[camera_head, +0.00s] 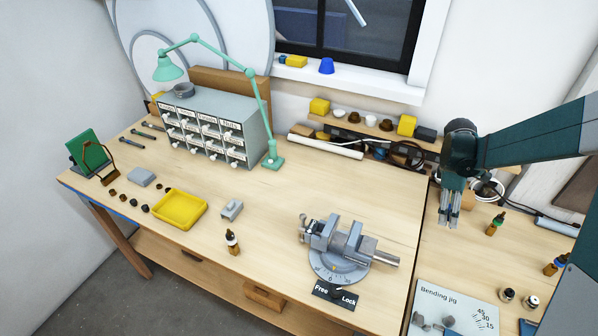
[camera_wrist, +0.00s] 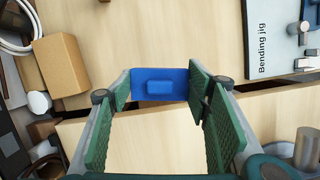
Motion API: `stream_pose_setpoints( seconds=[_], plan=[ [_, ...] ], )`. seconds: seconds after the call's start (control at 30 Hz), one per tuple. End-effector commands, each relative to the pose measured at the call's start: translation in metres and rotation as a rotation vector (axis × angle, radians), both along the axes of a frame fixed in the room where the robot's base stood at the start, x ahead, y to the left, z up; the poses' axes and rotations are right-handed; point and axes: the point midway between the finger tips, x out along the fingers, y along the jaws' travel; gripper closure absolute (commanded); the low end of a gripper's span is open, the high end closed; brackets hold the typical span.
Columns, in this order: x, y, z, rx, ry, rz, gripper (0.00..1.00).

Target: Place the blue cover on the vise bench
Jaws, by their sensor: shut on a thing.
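The blue cover (camera_wrist: 160,85) is a flat blue rectangle with a small raised block in its middle. In the wrist view it spans the space between the fingertips of my gripper (camera_wrist: 160,92), which is shut on it. In the head view my gripper (camera_head: 449,216) points down above the right-hand bench, close to the gap between the benches. I cannot make out the cover there. The vise bench (camera_head: 285,205) is the wooden bench left of the gap. The grey vise (camera_head: 345,247) stands near its right end.
The right-hand bench (camera_head: 408,258) holds the bending jig board (camera_head: 455,308) and small bottles (camera_head: 496,223). A yellow tray (camera_head: 180,207), a small bottle (camera_head: 232,242), a drawer cabinet (camera_head: 205,130) and a green lamp (camera_head: 262,95) stand on the vise bench. Bare wood lies behind the vise.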

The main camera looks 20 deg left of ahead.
Motion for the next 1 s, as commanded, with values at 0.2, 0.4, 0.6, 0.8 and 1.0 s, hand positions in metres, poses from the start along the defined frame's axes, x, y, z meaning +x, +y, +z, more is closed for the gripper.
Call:
stream_pose_setpoints(
  seconds=[0.2, 0.4, 0.6, 0.8, 1.0],
  plan=[
    [0.003, 0.063, 0.005, 0.005, -0.001, 0.019, 0.65],
    [0.001, 0.12, 0.009, 0.008, -0.001, 0.032, 0.65],
    [-0.006, 0.177, 0.013, 0.01, -0.002, 0.046, 0.65],
    [-0.016, 0.234, 0.017, 0.011, -0.001, 0.061, 0.65],
    [-0.032, 0.291, 0.021, 0.012, 0.0, 0.074, 0.65]
  ],
)
